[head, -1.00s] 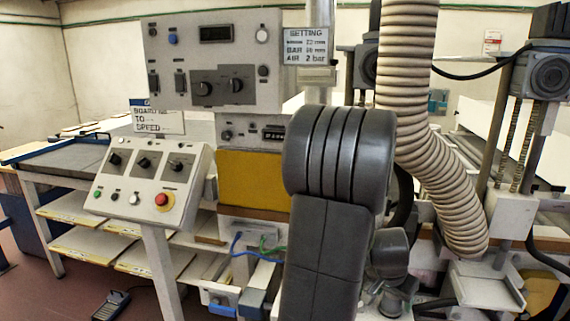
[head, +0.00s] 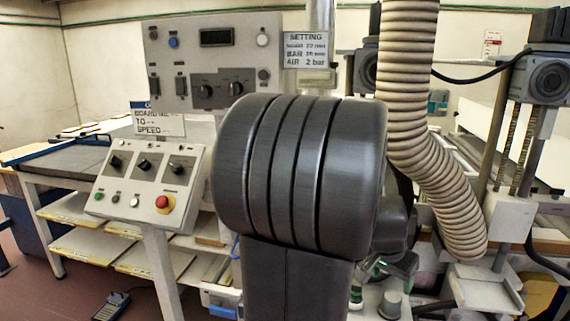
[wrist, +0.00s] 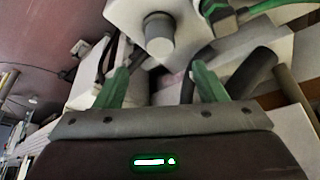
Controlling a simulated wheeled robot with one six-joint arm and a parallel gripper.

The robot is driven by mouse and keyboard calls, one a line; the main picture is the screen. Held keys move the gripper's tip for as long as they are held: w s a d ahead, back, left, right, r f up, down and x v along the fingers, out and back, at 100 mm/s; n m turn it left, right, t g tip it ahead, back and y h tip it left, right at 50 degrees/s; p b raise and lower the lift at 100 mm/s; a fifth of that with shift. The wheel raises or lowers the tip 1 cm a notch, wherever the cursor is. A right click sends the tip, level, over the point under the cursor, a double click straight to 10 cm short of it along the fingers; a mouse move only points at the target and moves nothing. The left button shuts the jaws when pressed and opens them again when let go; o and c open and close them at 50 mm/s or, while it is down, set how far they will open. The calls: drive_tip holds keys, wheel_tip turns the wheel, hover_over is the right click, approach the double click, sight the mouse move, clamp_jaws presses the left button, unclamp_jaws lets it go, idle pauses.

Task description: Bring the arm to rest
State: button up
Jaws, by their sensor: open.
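My gripper (wrist: 160,88) shows in the wrist view with its two green fingers apart and nothing between them. Beyond the fingertips are a white block with a grey round knob (wrist: 159,30) and part of a green cable or fitting (wrist: 222,22). In the head view my dark grey arm fills the middle and hides part of the machine. A small green and grey piece low beside the arm may be part of my gripper, but I cannot make it out clearly.
A tilted control box (head: 146,185) with a red button stands left of my arm. A tall control panel (head: 212,62) is behind it. A ribbed hose (head: 407,100) hangs close on the right. Shelves (head: 75,207) are at the left, and a foot pedal (head: 111,305) lies on the floor.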

sight(393, 296)
drive_tip(key=b+x, duration=0.1)
drive_tip(key=x, duration=0.9)
drive_tip(key=shift+d+f, duration=0.15)
drive_tip(key=shift+f, duration=0.1)
drive_tip(key=shift+w+r+p, duration=0.15)
drive_tip(key=shift+p, duration=0.5)
drive_tip(key=shift+r+n+p, duration=0.1)
drive_tip(key=shift+n+p, duration=0.3)
drive_tip(key=shift+p, duration=0.5)
drive_tip(key=n+p, duration=0.1)
drive_tip(key=p, duration=0.4)
drive_tip(key=shift+n+t+y, duration=0.3)
